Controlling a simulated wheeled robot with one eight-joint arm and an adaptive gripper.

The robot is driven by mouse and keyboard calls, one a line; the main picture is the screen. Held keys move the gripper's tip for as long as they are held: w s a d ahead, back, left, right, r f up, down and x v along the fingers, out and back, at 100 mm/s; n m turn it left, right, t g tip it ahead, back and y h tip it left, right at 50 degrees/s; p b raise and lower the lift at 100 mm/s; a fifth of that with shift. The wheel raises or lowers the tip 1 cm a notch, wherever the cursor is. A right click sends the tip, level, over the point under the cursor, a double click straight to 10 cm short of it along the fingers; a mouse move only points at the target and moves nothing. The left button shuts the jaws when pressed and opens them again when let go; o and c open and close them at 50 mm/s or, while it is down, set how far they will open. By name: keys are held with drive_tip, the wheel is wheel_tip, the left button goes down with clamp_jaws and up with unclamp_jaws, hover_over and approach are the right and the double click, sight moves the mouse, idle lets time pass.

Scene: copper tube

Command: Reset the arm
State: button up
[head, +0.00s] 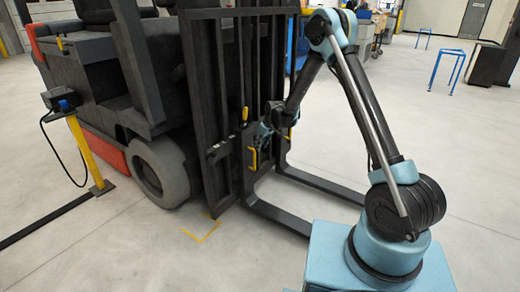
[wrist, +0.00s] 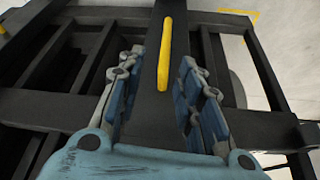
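My gripper (head: 265,134) is at the fork carriage of the forklift, in front of its mast (head: 228,90). In the wrist view my gripper (wrist: 163,62) has its two blue-padded fingers spread apart, with nothing held between them. A black upright bar (wrist: 150,105) of the carriage, with a yellow handle (wrist: 165,50), shows in the gap between the fingers. Whether the fingers touch the bar is unclear. My arm reaches from its base at the lower right, up to a high elbow, then down to the left.
The orange and black forklift (head: 120,135) fills the left side. Its forks (head: 318,184) extend low to the right over the floor. A yellow post (head: 84,150) stands at the left. Blue stands (head: 448,66) are at the far right, with open floor before them.

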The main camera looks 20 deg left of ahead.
drive_tip(key=shift+r, duration=0.15)
drive_tip(key=s+d+r+m, duration=0.2)
drive_tip(key=d+r+m, duration=0.1)
drive_tip(key=d+r, duration=1.35)
drive_tip(key=s+d+r+m+h, duration=0.1)
drive_tip(key=s+d+r, duration=0.3)
drive_tip(key=d, duration=0.3)
drive_tip(key=s+d+r+m+h, duration=0.1)
drive_tip(key=s+d+r, duration=0.35)
drive_tip(key=d, duration=0.35)
drive_tip(key=s+d+r+m, duration=0.2)
drive_tip(key=s+d+m, duration=0.2)
drive_tip(key=s+d, duration=1.05)
drive_tip(key=s+d+f+m+h, duration=0.1)
drive_tip(key=s+d+f, duration=0.2)
drive_tip(key=s, duration=0.5)
drive_tip(key=s+d+f+m, duration=0.2)
drive_tip(key=s+d+f, duration=0.1)
drive_tip(key=s, duration=0.5)
drive_tip(key=shift+s+d+f+h, duration=0.2)
drive_tip(key=shift+s+f+h, duration=0.2)
drive_tip(key=shift+f, duration=0.1)
